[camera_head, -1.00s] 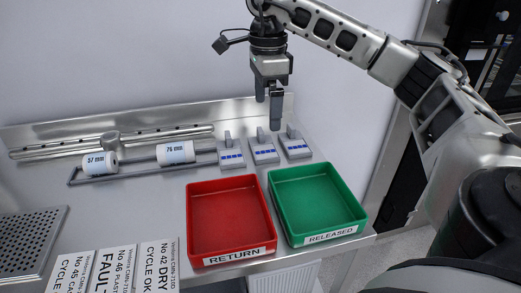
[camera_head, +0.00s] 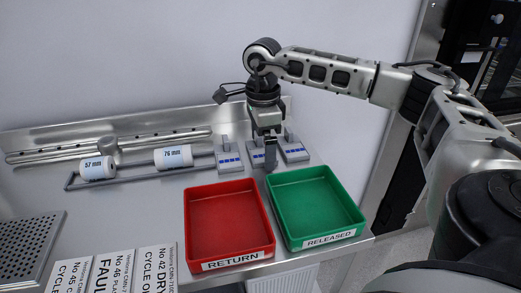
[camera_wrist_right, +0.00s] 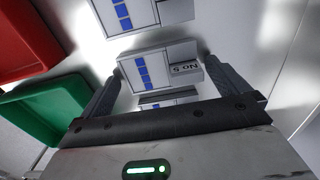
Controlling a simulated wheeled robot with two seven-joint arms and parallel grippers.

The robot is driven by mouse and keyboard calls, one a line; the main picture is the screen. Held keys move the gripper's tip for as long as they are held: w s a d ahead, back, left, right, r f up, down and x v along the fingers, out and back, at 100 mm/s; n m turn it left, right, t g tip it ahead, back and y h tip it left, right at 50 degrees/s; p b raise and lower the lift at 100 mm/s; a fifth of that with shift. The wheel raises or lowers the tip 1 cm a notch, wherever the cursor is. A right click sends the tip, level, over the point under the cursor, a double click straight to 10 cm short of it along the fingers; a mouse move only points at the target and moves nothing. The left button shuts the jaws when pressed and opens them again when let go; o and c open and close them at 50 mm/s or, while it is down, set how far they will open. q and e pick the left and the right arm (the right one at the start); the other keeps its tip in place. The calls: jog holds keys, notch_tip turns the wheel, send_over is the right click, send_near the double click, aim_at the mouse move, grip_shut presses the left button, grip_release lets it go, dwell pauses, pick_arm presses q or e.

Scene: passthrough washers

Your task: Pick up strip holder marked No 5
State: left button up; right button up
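Three grey strip holders with blue squares stand in a row at the back of the bench. In the right wrist view, the holder marked No 5 (camera_wrist_right: 158,68) lies between the two spread fingers of my right gripper (camera_wrist_right: 165,72). In the head view, my right gripper (camera_head: 268,150) points down at the middle holder (camera_head: 254,160), partly covering it. The left holder (camera_head: 229,160) and right holder (camera_head: 295,153) stand either side. The right gripper is open; whether its fingers touch the holder I cannot tell. My left gripper is not in view.
A red RETURN tray (camera_head: 207,265) and a green RELEASED tray (camera_head: 331,238) stand in front of the holders. White rolls marked 57 mm (camera_head: 97,170) and 76 mm (camera_head: 173,157) lie on a rack at left. Printed cards (camera_head: 158,262) lie at front left.

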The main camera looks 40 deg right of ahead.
jog(key=c, duration=0.9)
jog(key=shift+c, duration=0.2)
jog(key=shift+r, duration=0.15)
